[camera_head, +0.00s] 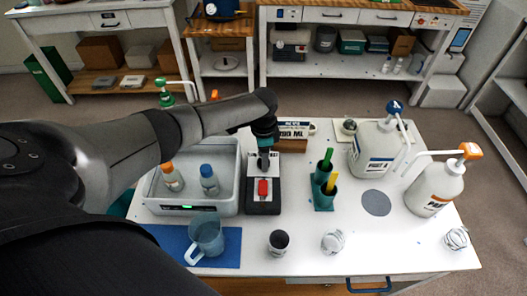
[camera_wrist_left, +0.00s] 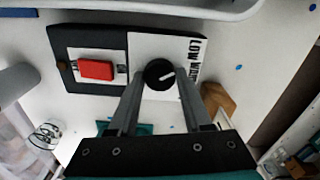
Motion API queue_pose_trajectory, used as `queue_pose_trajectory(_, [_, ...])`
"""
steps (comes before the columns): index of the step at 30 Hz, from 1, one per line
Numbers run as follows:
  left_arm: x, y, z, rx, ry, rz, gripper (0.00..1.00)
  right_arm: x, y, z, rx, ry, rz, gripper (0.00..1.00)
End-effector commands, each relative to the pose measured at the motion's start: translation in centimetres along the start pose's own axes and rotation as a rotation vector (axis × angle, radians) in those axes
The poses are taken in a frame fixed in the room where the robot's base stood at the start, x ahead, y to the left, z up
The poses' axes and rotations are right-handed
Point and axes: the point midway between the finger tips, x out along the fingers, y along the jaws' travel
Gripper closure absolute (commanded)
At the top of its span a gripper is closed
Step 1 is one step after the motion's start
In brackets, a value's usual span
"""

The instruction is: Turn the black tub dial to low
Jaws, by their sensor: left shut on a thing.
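The black tub dial (camera_wrist_left: 158,74) is a round knob with a white pointer line, on the white panel of a dark control box (camera_wrist_left: 116,82). In the left wrist view its pointer points right, toward the panel edge with printed letters that begin with "LOW" (camera_wrist_left: 195,46); the rest of the print is hard to read. My left gripper (camera_wrist_left: 159,82) is shut on the dial, one finger on each side. In the head view my left gripper (camera_head: 264,152) comes down over the far end of the control box (camera_head: 262,207) and hides the dial. My right gripper is not in view.
A red switch (camera_head: 263,188) sits on the box's near part. Left of the box, a grey tub (camera_head: 190,209) holds bottles. A green holder (camera_head: 324,190) stands to the right, with pump bottles (camera_head: 375,145) beyond. A clear jug (camera_head: 206,236) stands on a blue mat (camera_head: 165,240) in front.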

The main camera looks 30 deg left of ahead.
Motion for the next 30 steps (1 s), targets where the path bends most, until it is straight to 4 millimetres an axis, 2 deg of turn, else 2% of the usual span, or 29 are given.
queue_pose_trajectory(3, [-0.2,0.1,0.1,-0.090,-0.003,0.004,1.00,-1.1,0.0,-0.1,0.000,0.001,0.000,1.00])
queue_pose_trajectory(12, [-0.1,0.0,0.0,-0.248,-0.002,0.001,1.00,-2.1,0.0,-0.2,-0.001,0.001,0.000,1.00])
queue_pose_trajectory(30, [0.0,0.0,0.1,-0.305,-0.002,-0.001,1.00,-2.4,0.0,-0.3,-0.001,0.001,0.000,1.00])
